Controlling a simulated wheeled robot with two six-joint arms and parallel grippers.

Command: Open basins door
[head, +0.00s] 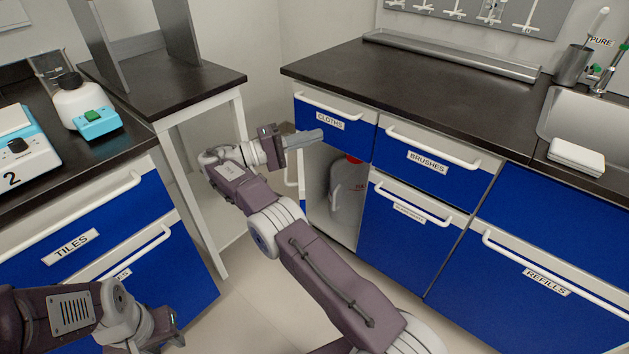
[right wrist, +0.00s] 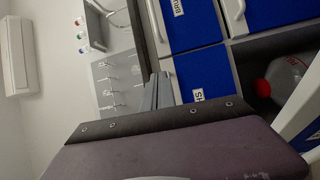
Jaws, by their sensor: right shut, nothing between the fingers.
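The cabinet (head: 333,198) under the CLOTHS drawer (head: 334,117) stands open, with a pale canister inside. Its door (head: 292,187) is swung out to the left, mostly hidden behind my right arm. In the right wrist view the door (right wrist: 303,112) is at the lower right, blue face partly visible; its label cannot be read. My right gripper (head: 304,138) is shut and empty in front of the CLOTHS drawer, above the door. Its fingers (right wrist: 158,92) also show in the right wrist view. My left gripper (head: 172,332) is low at the left, and its jaws are unclear.
The canister (head: 347,195) has a red cap. The BRUSHES drawer (head: 427,161) and REFILLS front (head: 545,275) are shut on the right. The TILES drawer (head: 72,243) is at the left. A white table leg (head: 200,205) stands left of my right arm. Floor between is clear.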

